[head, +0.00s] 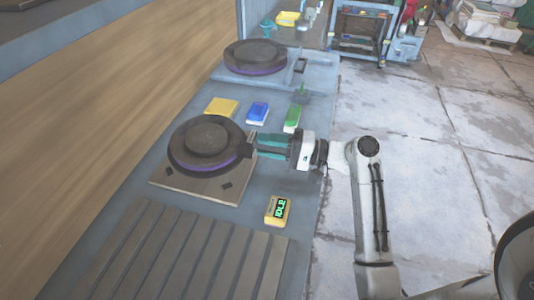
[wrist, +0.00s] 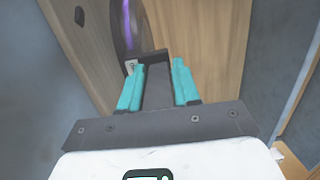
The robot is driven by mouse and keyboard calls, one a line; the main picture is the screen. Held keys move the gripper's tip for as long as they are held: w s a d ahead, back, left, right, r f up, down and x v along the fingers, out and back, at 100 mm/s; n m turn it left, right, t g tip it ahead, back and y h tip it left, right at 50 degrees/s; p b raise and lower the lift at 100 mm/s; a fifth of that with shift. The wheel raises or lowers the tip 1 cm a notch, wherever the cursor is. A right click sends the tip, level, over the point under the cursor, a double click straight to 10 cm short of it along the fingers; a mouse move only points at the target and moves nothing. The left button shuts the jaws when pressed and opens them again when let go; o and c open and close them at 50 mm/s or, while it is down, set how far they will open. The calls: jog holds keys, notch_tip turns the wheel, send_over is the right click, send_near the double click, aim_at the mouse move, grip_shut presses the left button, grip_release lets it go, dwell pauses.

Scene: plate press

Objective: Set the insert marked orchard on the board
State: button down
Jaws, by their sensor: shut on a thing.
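A dark round plate (head: 205,146) with a purple rim is over a square brown board (head: 205,187) with small dark diamond marks; I cannot tell whether it rests fully on it. My gripper (head: 257,145) comes from the right, its teal fingers shut on the plate's dark handle (head: 247,145). In the wrist view the handle (wrist: 157,88) lies between the fingers of my gripper (wrist: 160,82), with the purple rim (wrist: 128,22) beyond. A small pale tag (wrist: 131,66) shows by the handle; its mark is too small to read. No orchard marking is legible.
A second dark round plate (head: 255,56) sits farther back. Yellow (head: 221,108), blue (head: 257,113) and green (head: 292,118) blocks stand behind the board. A yellow box (head: 276,210) displays IDLE. Grey slats (head: 170,255) fill the front; open floor lies right.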

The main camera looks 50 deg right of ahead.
aim_at(254, 152)
jog(key=shift+w+f, duration=0.2)
jog(key=shift+w, duration=0.1)
jog(key=shift+f, duration=1.5)
jog(key=shift+f+b, duration=0.35)
jog(key=shift+f, duration=0.05)
jog(key=c, duration=0.8)
grip_release()
jog(key=shift+o, duration=0.2)
jog(key=shift+r+p, duration=0.4)
jog(key=shift+r, duration=0.1)
jog(key=b+v, duration=0.2)
jog(key=v, duration=1)
jog(key=shift+d+f, duration=0.1)
jog(key=shift+f, duration=0.05)
